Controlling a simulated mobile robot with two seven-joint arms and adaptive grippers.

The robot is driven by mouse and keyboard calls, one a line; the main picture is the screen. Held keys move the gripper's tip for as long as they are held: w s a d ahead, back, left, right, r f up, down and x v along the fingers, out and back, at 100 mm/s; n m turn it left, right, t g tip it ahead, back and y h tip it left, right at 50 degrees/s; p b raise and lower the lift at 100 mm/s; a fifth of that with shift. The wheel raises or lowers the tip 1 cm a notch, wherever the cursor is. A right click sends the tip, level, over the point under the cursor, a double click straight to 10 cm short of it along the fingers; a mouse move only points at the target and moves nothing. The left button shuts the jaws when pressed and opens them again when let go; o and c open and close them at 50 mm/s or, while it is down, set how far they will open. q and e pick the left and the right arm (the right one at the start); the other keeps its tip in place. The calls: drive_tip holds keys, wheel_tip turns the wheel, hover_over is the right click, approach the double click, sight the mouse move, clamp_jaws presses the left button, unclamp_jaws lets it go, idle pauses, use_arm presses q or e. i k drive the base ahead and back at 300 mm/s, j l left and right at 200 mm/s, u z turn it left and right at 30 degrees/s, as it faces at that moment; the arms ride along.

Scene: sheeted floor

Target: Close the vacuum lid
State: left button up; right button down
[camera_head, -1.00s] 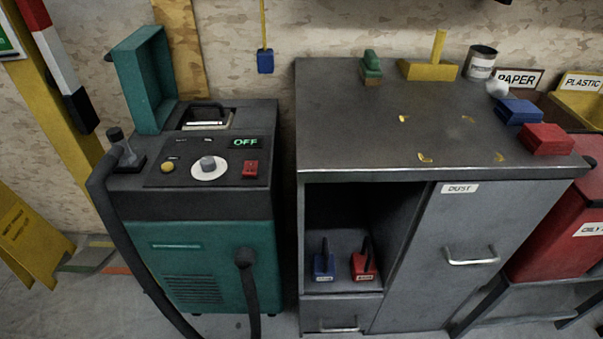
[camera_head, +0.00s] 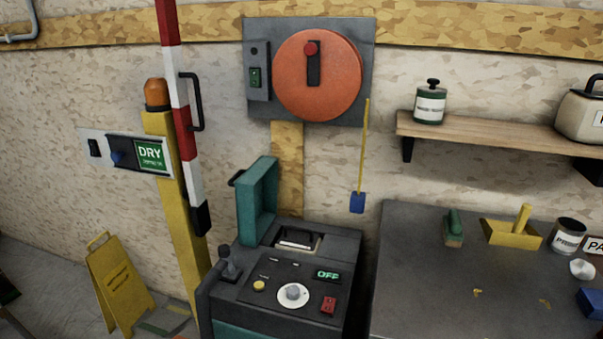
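The teal and dark grey vacuum (camera_head: 220,302) stands at the lower middle of the head view, cut off by the bottom edge. Its teal lid (camera_head: 257,203) is raised and stands upright on the left part of the top. The opening (camera_head: 297,240) beside it is uncovered, and a light-coloured part with a dark handle shows inside. The front panel has a display (camera_head: 327,274) reading OFF, a white dial (camera_head: 293,294), a yellow button (camera_head: 259,286) and a red switch (camera_head: 328,305). Neither of my grippers is in view.
A grey workbench (camera_head: 440,290) with a brush, yellow dustpan and can stands to the right. A striped barrier pole (camera_head: 182,120) and yellow post (camera_head: 180,235) stand left of the vacuum. A yellow floor sign (camera_head: 122,285) is further left. A wooden shelf (camera_head: 490,135) hangs above the bench.

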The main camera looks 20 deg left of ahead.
sight(252, 199)
drive_tip(key=j+z, duration=0.2)
drive_tip(key=j, duration=1.4)
drive_tip(key=k+j+z, duration=0.2)
drive_tip(key=j, duration=1.4)
drive_tip(key=i, duration=0.1)
